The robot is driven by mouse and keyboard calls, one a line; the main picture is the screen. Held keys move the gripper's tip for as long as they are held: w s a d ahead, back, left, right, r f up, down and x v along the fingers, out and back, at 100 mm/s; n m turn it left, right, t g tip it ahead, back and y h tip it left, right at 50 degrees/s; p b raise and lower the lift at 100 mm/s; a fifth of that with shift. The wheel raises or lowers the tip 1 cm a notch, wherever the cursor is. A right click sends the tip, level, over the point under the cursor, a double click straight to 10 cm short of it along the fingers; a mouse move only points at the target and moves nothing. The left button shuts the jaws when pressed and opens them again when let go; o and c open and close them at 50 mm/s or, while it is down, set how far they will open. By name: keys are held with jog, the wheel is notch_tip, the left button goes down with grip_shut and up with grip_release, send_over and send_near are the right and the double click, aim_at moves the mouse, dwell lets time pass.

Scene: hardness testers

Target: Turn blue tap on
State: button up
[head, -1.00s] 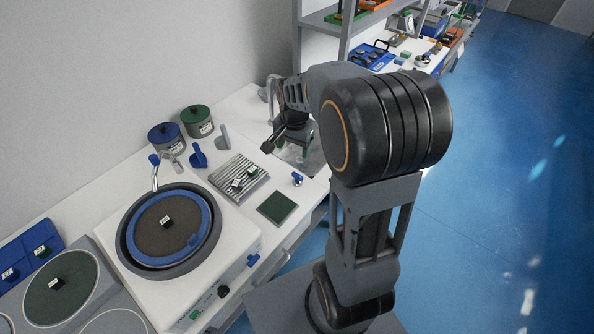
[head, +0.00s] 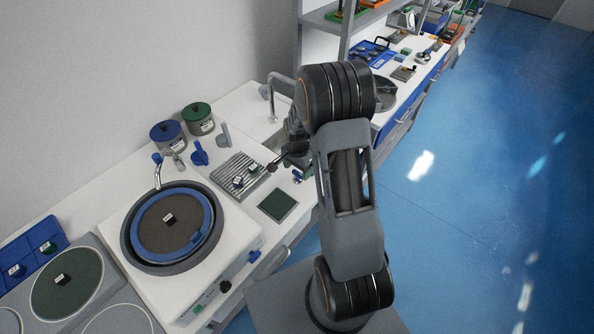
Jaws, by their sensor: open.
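A grey tap (head: 158,179) with a small blue handle (head: 156,158) stands at the back of the round grinding bowl, its spout reaching over the bowl. Another blue lever-shaped piece (head: 199,155) stands upright on the bench to its right. My gripper (head: 271,168) is open over the bench, by the right edge of the ribbed tray, well right of the tap and touching neither blue piece. Its fingers are small and dark in this view. Whether water runs from the tap is too small to tell.
The bowl (head: 127,243) has a blue ring and dark disc. Blue and green lidded pots (head: 167,135) (head: 199,119) stand by the wall. The ribbed tray (head: 222,180) holds small samples; a green pad (head: 278,205) lies in front. A sink tap (head: 272,98) stands behind my arm.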

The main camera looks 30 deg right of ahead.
jog(key=shift+f, duration=0.9)
jog(key=shift+c, duration=0.2)
jog(key=c, duration=0.9)
